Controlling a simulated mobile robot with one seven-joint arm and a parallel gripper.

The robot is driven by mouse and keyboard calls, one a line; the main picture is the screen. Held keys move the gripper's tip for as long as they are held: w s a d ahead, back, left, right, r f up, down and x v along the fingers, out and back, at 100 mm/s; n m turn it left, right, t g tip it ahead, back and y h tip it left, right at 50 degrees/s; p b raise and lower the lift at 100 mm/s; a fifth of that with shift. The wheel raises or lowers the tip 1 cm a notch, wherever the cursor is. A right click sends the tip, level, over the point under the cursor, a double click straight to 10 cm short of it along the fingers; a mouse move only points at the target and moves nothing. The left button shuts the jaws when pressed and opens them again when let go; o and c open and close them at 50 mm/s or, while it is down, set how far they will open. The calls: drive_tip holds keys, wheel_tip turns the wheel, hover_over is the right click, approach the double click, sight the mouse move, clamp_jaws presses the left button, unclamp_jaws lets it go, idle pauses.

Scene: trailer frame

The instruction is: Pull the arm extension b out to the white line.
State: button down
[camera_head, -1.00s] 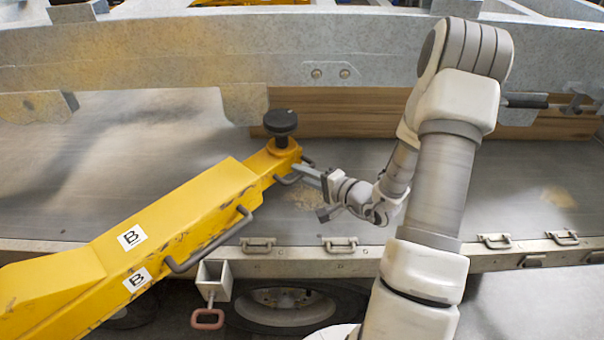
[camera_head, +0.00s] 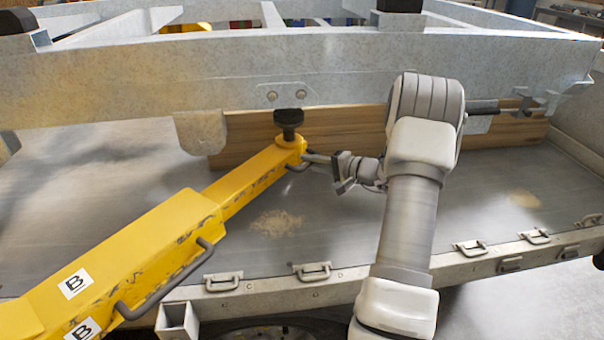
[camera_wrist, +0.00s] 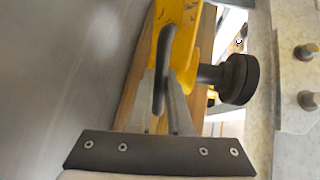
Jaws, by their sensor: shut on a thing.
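The yellow arm extension b (camera_head: 250,182) sticks out of the thicker yellow arm (camera_head: 125,255), which bears two white "B" labels. A black round knob (camera_head: 289,117) stands on a post at its far end. A small dark handle (camera_head: 298,167) sits on the side of that end. My gripper (camera_head: 313,158) is shut on this handle. In the wrist view, the fingers of my gripper (camera_wrist: 161,85) close around the dark handle bar (camera_wrist: 163,55), with the yellow end and knob (camera_wrist: 238,79) beyond. I cannot make out a white line on the extension.
A galvanized frame beam (camera_head: 330,75) crosses behind, with wooden boards (camera_head: 350,125) below it. The grey deck (camera_head: 340,225) is clear around the extension's end. A larger dark handle (camera_head: 165,285) is on the thick arm. Metal latches (camera_head: 312,271) line the deck's front edge.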

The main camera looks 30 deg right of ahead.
drive_tip(key=shift+w+d, duration=0.1)
drive_tip(key=shift+d, duration=0.25)
drive_tip(key=c, duration=0.8)
unclamp_jaws()
drive_tip(key=shift+a, duration=0.15)
drive_tip(key=shift+c, duration=0.2)
drive_tip(key=p+v, duration=0.2)
drive_tip(key=v, duration=1.5)
drive_tip(key=shift+p, duration=0.4)
